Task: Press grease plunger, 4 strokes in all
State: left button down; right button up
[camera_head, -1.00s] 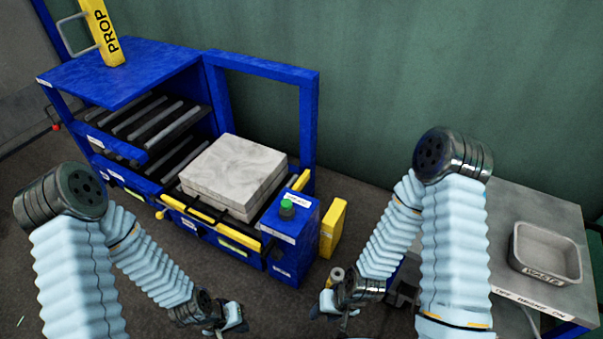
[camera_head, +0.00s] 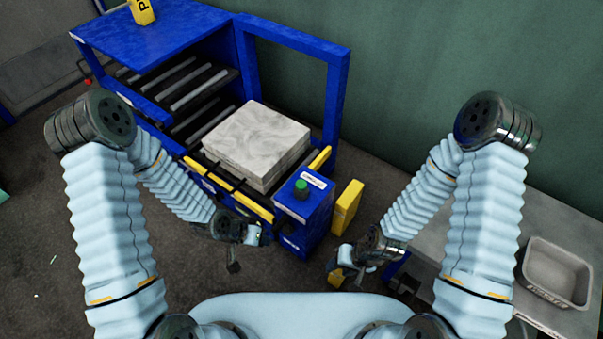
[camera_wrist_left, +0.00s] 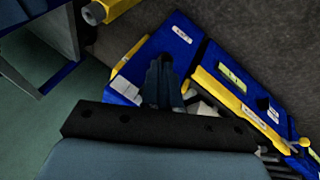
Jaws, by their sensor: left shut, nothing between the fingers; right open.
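I cannot pick out the grease plunger with certainty. A grey-tipped yellow cylinder (camera_wrist_left: 97,12) shows at the top left of the left wrist view, partly cut off. My left gripper (camera_head: 263,237) is beside the blue press's front, near the control box (camera_head: 307,205) with its green button (camera_head: 301,186). In the left wrist view its dark fingers (camera_wrist_left: 162,75) are shut and empty, overlapping a blue part of the press. My right gripper (camera_head: 340,275) is open, low between the press and the table; its fingers are small and partly hidden in the head view.
A pale block (camera_head: 255,140) sits on the press bed, below a blue frame (camera_head: 343,95). A yellow block (camera_head: 346,207) stands right of the control box. A grey table (camera_head: 450,235) with a grey bin (camera_head: 555,272) is at the right. The floor at left is mostly clear.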

pick_arm(q)
jog(key=w+d+r+m, duration=0.1)
jog(key=w+r+m, duration=0.1)
jog(key=w+d+r+m+t+h, duration=0.1)
jog(key=w+d+r+m, duration=0.1)
jog(key=w, duration=0.1)
jog(key=w+d+r+m, duration=0.1)
jog(key=w+r+m, duration=0.1)
jog(key=m, duration=0.1)
jog(key=shift+w+d+r+h+b, duration=0.15)
jog(key=shift+w+r+h+b, duration=0.15)
jog(key=shift+w, duration=0.1)
jog(key=w+d+r+m, duration=0.3)
jog(key=r+m, duration=0.2)
jog(key=r, duration=0.1)
jog(key=w+d+r+m+t+h, duration=0.1)
jog(key=w+d+r+m, duration=0.2)
jog(key=r+m, duration=0.3)
jog(key=shift+w, duration=0.5)
jog(key=shift+f, duration=0.15)
jog(key=b, duration=0.4)
send_over(299, 185)
notch_tip(299, 185, down, 7)
jog(key=shift+s+r, duration=0.1)
jog(key=shift+r, duration=0.05)
jog(key=shift+f+b, duration=0.8)
jog(key=shift+f, duration=0.15)
